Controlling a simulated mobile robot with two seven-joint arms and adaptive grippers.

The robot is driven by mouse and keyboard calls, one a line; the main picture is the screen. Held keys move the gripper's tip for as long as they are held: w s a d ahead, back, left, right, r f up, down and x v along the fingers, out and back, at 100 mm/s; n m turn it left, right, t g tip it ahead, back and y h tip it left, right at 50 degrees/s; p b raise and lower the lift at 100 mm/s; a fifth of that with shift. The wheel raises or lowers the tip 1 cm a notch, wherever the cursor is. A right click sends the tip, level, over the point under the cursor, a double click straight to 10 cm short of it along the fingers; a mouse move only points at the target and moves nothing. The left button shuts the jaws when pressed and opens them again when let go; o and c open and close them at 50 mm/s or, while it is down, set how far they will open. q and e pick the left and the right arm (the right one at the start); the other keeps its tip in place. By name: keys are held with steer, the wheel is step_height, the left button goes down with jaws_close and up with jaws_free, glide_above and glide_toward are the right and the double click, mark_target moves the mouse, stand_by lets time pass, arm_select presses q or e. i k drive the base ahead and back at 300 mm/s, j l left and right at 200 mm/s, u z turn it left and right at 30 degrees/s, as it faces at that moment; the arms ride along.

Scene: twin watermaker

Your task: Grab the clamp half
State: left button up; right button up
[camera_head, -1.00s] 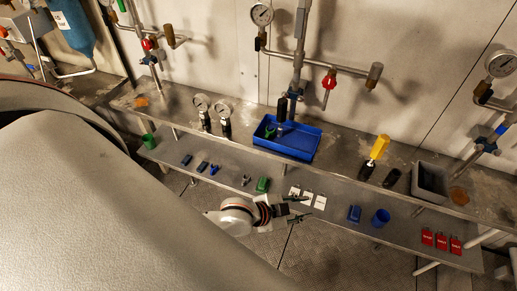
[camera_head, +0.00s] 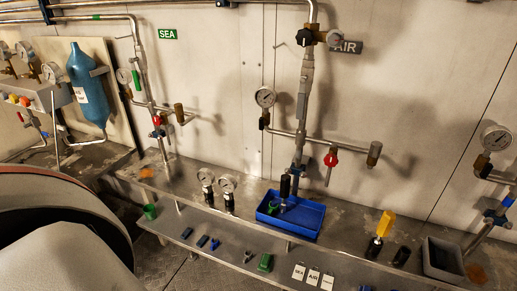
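Neither of my grippers shows in the current view. Several small parts lie on the lower shelf (camera_head: 215,232): a dark blue piece (camera_head: 187,233), a blue piece (camera_head: 202,241), another blue piece (camera_head: 215,244), a small grey metal piece (camera_head: 248,256) and a green block (camera_head: 265,262). I cannot tell for sure which of them is the clamp half; they are too small. A blue tray (camera_head: 313,222) on the upper shelf holds a green part and a dark-handled part, whose details are unclear.
Two gauges (camera_head: 206,178) stand on the upper shelf left of the tray. A yellow-handled tool (camera_head: 384,224), a black piece (camera_head: 401,256) and a grey bin (camera_head: 442,259) are at right. A green cup (camera_head: 150,212) stands at left. White tags (camera_head: 313,276) lie on the lower shelf.

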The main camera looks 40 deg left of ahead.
mark_target(186, 234)
steer(key=u, duration=1.9)
steer(key=i+l+z, duration=0.1)
steer(key=l, duration=0.25)
steer(key=i+l+z, duration=0.1)
steer(key=i+l, duration=0.2)
